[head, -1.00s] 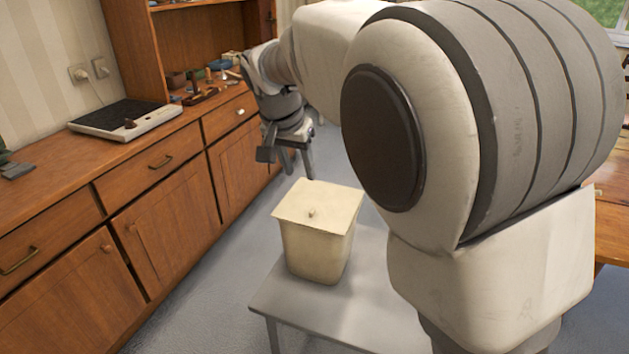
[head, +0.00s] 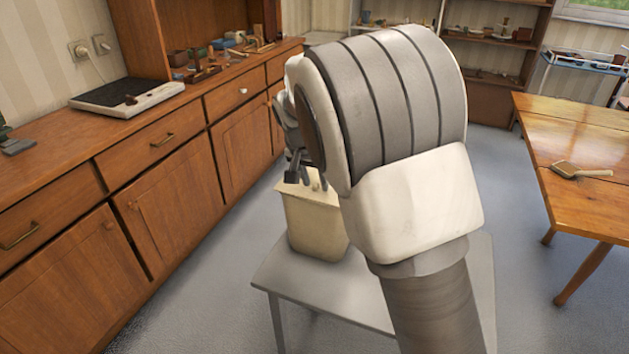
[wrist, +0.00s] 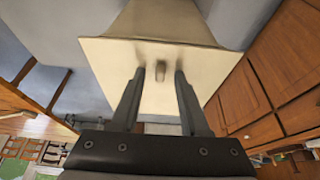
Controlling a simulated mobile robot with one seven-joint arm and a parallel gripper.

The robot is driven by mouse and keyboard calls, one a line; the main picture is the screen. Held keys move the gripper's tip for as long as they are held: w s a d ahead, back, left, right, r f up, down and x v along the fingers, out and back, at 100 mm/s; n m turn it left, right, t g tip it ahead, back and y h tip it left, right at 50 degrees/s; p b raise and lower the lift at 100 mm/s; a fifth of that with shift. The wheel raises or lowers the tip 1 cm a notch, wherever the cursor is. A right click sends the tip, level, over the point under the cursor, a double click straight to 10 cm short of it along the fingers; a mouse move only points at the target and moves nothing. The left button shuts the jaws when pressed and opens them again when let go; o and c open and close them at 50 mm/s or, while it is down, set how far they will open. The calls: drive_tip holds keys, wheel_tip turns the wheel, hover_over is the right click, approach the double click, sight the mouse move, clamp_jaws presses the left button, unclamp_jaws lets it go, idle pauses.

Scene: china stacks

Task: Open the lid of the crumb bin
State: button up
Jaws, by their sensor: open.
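The crumb bin (head: 318,232) is a cream, tapered box standing upright on a low grey table. Its lid (wrist: 115,62) is a flat cream square with a small knob (wrist: 160,72) in the middle. In the wrist view the lid lies flat on the bin and looks closed. My gripper (wrist: 160,70) is open, with one finger on each side of the knob; I cannot tell whether they touch it. In the head view my gripper (head: 305,178) is at the lid, and my arm hides much of the lid and the bin's right side.
The grey table (head: 300,290) has bare room in front of the bin. A wooden cabinet (head: 165,170) runs along the left, with a flat appliance (head: 127,95) on top. A wooden table (head: 580,170) with a brush (head: 580,170) stands at right.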

drive_tip(key=shift+c, duration=0.2)
clamp_jaws()
idle(1.2)
